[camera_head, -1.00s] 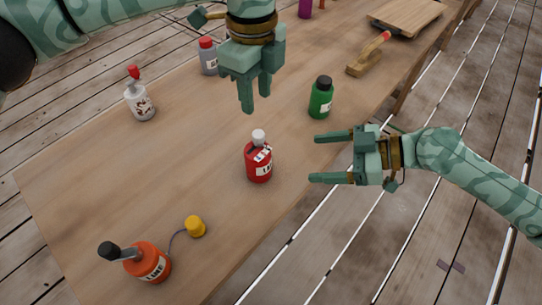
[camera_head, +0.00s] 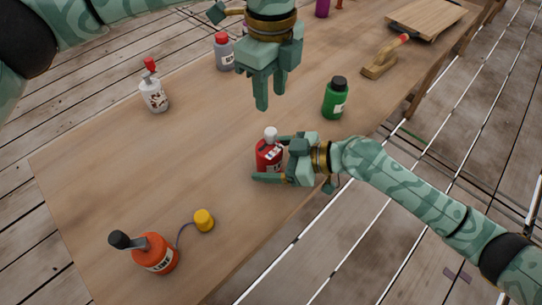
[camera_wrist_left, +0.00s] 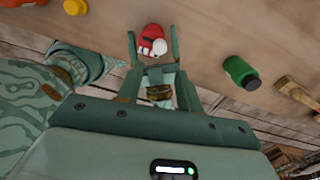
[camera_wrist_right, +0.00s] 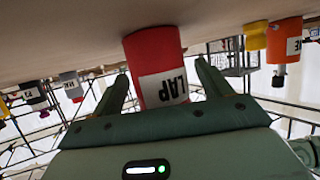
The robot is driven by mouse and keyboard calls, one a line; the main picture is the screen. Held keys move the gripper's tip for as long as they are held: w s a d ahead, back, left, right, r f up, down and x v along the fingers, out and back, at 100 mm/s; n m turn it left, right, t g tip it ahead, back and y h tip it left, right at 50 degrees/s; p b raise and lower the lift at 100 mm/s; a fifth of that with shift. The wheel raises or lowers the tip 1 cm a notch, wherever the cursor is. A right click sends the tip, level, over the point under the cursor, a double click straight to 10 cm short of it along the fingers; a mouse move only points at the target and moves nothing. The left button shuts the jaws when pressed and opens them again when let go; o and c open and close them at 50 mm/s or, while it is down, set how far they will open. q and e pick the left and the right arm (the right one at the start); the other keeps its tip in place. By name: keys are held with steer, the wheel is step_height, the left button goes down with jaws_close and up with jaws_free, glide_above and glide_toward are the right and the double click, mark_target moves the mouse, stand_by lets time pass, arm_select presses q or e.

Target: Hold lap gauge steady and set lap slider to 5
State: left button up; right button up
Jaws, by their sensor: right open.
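The lap gauge (camera_head: 264,158) is a red bottle-shaped body with a white top, upright on the wooden table. A small marked panel on its upper face is too small to read, so I cannot tell the slider's setting. Its LAP label (camera_wrist_right: 165,88) shows in the right wrist view. My right gripper (camera_head: 268,159) is open, with one finger on either side of the gauge; I cannot tell if they touch it. My left gripper (camera_head: 271,99) points down, empty and seemingly part open, above and behind the gauge. The gauge also shows in the left wrist view (camera_wrist_left: 150,38).
A white bottle (camera_head: 155,98), a grey bottle (camera_head: 223,55) and a green bottle (camera_head: 333,102) stand farther back. The table left of the gauge is clear.

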mark_target(271, 130)
steer(key=c, duration=1)
arm_select(q)
steer(key=shift+o, duration=0.8)
arm_select(e)
steer(key=shift+c, duration=0.6)
steer(key=shift+d, duration=0.1)
arm_select(q)
steer(key=f+g+h, duration=0.1)
steer(key=f+h, duration=0.1)
steer(key=h, duration=0.2)
steer(key=s+a+f+n+g+h, duration=0.1)
steer(key=f+g+h, duration=0.1)
steer(key=h, duration=0.2)
steer(key=s+f+n+g+h, duration=0.1)
steer(key=f+g+h, duration=0.1)
steer(key=h, duration=0.3)
steer(key=shift+s+a+f, duration=0.2)
steer(key=shift+s+a, duration=0.05)
steer(key=shift+a, duration=0.05)
steer(key=w+a+f+n+t+h, duration=0.2)
steer(key=a+f+n+t+h, duration=0.3)
steer(key=a, duration=0.5)
steer(key=shift+n+t, duration=0.3)
steer(key=shift+n, duration=0.1)
steer(key=d, duration=1.1)
steer(key=shift+w+d+r, duration=0.25)
steer(key=shift+d, duration=0.05)
